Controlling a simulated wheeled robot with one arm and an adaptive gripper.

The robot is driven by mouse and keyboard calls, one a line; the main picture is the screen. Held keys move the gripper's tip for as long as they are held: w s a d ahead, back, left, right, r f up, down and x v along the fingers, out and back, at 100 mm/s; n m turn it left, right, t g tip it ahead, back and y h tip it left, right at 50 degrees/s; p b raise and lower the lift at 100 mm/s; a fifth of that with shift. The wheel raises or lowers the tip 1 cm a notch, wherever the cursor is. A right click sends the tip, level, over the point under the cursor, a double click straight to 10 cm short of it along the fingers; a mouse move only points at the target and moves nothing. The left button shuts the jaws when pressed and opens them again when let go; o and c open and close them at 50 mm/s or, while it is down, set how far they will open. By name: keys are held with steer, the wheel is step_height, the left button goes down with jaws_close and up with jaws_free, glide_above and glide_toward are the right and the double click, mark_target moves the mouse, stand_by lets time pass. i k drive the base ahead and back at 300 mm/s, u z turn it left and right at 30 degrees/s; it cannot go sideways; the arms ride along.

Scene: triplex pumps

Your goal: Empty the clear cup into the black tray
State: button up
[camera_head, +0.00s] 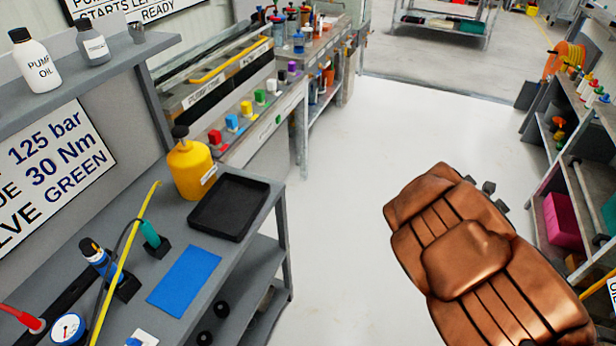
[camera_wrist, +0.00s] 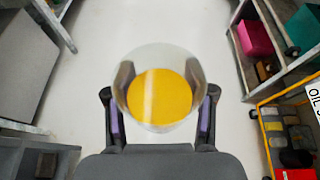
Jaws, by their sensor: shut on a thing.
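The clear cup (camera_wrist: 160,56) is between the two fingers of my gripper (camera_wrist: 160,98) in the wrist view. My gripper is shut on it, with a finger against each side. Yellow-orange contents (camera_wrist: 160,96) show inside the cup. The black tray (camera_head: 229,207) lies flat and looks empty on the grey workbench at the left in the head view. The cup does not show in the head view, where my copper-coloured arm stands at the right, well apart from the tray.
A yellow bottle (camera_head: 190,168) stands right beside the tray's left side. A blue mat (camera_head: 184,281), a yellow hose (camera_head: 124,262) and tools lie nearer on the bench. Open pale floor (camera_head: 345,180) lies between bench and arm. Shelves (camera_head: 575,190) line the right.

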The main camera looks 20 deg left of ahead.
mark_target(227, 210)
steer(key=i, duration=3.45)
steer(key=u, duration=3.8)
